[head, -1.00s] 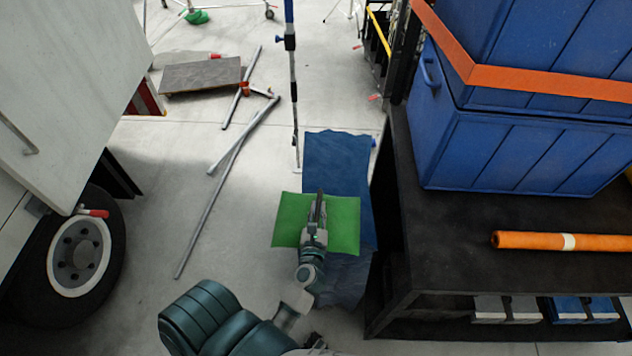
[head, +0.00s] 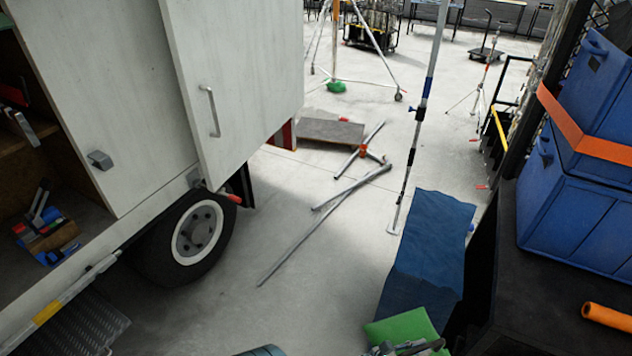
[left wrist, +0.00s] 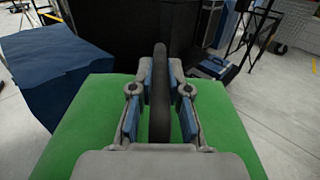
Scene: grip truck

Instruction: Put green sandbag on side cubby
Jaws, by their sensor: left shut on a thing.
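The green sandbag (head: 400,326) is at the bottom of the head view, right of centre. My left gripper (left wrist: 160,85) is shut on its dark handle; in the left wrist view the green bag (left wrist: 75,130) spreads out on both sides below the fingers. In the head view only part of the gripper shows, at the bottom edge over the bag. A white truck (head: 110,80) stands at the left, with an open side cubby (head: 75,215) at the left edge holding small items. My right gripper is out of view.
A blue draped block (head: 430,250) lies just beyond the sandbag. A black table (head: 540,290) with blue crates (head: 585,215) and an orange roll (head: 606,317) stands at the right. Metal poles (head: 320,225) lie on the floor. The truck's wheel (head: 195,235) is at left centre.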

